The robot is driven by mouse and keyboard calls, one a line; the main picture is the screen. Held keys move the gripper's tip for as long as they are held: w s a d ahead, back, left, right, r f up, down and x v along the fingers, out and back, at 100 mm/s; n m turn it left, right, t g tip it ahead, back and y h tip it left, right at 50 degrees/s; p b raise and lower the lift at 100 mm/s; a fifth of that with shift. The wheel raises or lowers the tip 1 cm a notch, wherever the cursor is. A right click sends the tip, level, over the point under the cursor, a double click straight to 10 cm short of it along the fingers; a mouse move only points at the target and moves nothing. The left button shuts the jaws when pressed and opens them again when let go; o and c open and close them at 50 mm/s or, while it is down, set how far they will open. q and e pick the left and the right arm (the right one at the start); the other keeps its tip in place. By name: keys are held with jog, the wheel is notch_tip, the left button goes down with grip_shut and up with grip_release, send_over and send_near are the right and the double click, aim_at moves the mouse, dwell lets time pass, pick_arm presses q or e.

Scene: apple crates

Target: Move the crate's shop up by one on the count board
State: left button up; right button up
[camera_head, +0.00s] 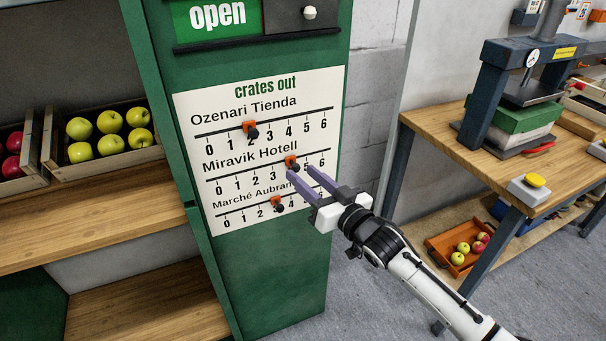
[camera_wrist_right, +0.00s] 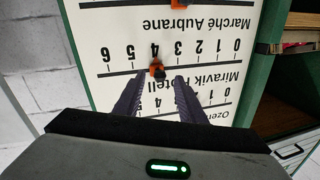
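The count board (camera_head: 320,90), headed "crates out", is on a green panel and has three numbered rails. On the middle rail, Miravik Hotell, an orange slider (camera_head: 291,162) with a dark knob stands at about 4; it also shows in the right wrist view (camera_wrist_right: 157,70). The Ozenari Tienda slider (camera_head: 249,129) is at about 2 and the Marché Aubrane slider (camera_head: 277,203) at about 3. My right gripper (camera_head: 300,172) is open at the Miravik slider. Its fingertips (camera_wrist_right: 158,82) lie either side of the knob with visible gaps. My left gripper is not in view.
An open sign (camera_head: 218,17) is above the board. Crates of green apples (camera_head: 95,165) and red apples stand on the wooden shelf (camera_head: 100,215) at left. At right, a workbench (camera_head: 435,125) carries a press (camera_head: 490,75) and a yellow button (camera_head: 534,181); an orange crate (camera_head: 440,252) sits below.

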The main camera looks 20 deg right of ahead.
jog(key=v, duration=0.9)
jog(key=s+a+f+g+h, duration=0.1)
jog(key=s+f+g, duration=0.3)
jog(key=s+f, duration=0.9)
jog(key=s+a+f+g+h, duration=0.2)
jog(key=s+a+f+g, duration=0.1)
jog(key=s+f, duration=1)
jog(key=shift+a+f+n+g, duration=0.3)
jog(key=shift+a+f+g, duration=0.1)
jog(key=shift+g, duration=0.4)
jog(key=shift+s, duration=0.2)
jog(key=shift+c, duration=0.6)
jog(key=shift+d, duration=0.1)
